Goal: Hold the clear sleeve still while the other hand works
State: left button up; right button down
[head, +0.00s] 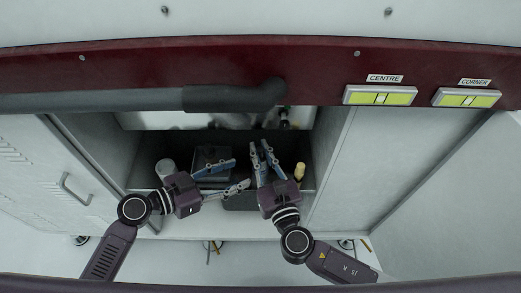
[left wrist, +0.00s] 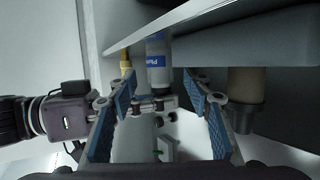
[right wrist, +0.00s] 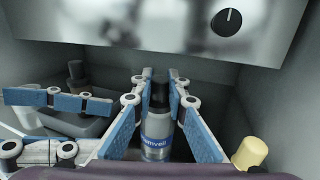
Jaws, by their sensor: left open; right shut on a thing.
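A cylinder with a dark top and a blue label (right wrist: 157,135) stands upright between my right gripper's fingers in the right wrist view. It also shows in the left wrist view (left wrist: 157,62). I cannot tell which part of it is the clear sleeve. My right gripper (head: 259,148) is shut on it near its dark top; the fingers hide part of the contact. My left gripper (head: 242,173) is open and empty just left of the right one. Its fingers point toward the cylinder, with a gap between them in the left wrist view (left wrist: 158,85).
Both grippers are inside a cabinet recess with grey side walls (head: 335,165). A yellow-capped thing (head: 299,171) stands just right of my right gripper. A knob (right wrist: 227,22) sits on the panel above.

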pick_arm(q)
jog(key=x, duration=0.8)
jog(key=c, duration=0.7)
jog(key=shift+c, duration=0.2)
